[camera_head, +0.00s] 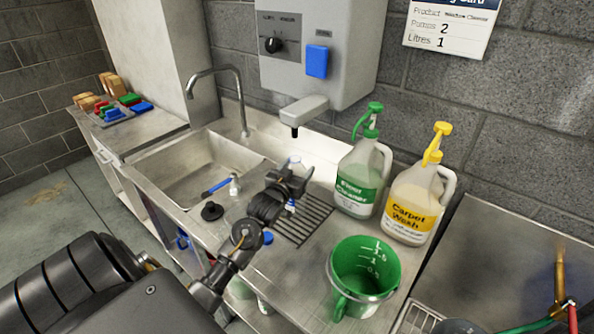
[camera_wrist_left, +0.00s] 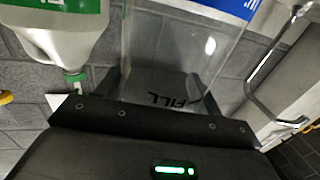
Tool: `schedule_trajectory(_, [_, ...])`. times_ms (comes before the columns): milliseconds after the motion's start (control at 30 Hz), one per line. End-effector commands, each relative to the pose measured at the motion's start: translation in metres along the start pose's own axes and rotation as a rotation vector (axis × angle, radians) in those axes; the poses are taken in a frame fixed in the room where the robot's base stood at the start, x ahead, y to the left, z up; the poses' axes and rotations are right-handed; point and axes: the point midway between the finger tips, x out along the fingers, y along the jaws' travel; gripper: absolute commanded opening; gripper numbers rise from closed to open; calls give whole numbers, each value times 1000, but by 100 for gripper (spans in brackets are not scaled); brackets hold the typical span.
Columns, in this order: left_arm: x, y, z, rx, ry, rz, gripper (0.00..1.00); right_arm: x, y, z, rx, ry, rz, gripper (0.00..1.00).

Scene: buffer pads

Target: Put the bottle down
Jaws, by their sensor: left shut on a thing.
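My left gripper (camera_head: 290,183) is shut on a clear bottle (camera_head: 295,162), in front of and below the wall dispenser's nozzle (camera_head: 303,110). The bottle is mostly hidden by the gripper; its pale top shows above and a bit of blue and white label below. In the left wrist view the clear bottle (camera_wrist_left: 185,50), with a blue label and the word FILL, sits between the fingers (camera_wrist_left: 165,88). The slotted drain grate (camera_head: 303,222) lies beneath; I cannot tell whether the bottle touches it. My right gripper is not in view.
A green floor cleaner jug (camera_head: 362,180) and a yellow-topped carpet wash jug (camera_head: 418,205) stand right of the grate. A green measuring jug (camera_head: 345,300) stands in front.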

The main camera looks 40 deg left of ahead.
Motion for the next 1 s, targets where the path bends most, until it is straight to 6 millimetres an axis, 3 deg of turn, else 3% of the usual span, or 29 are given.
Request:
schedule_trajectory(100, [0,0,9,0,1,-1,32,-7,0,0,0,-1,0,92])
schedule_trajectory(500, [0,0,16,1,2,-2,32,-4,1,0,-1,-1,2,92])
schedule_trajectory(533, [0,0,15,1,2,-2,71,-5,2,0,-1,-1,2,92])
schedule_trajectory(667, [0,0,15,1,2,-2,88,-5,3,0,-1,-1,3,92])
schedule_trajectory(1000, [0,0,10,1,3,-1,88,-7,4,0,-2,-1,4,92])
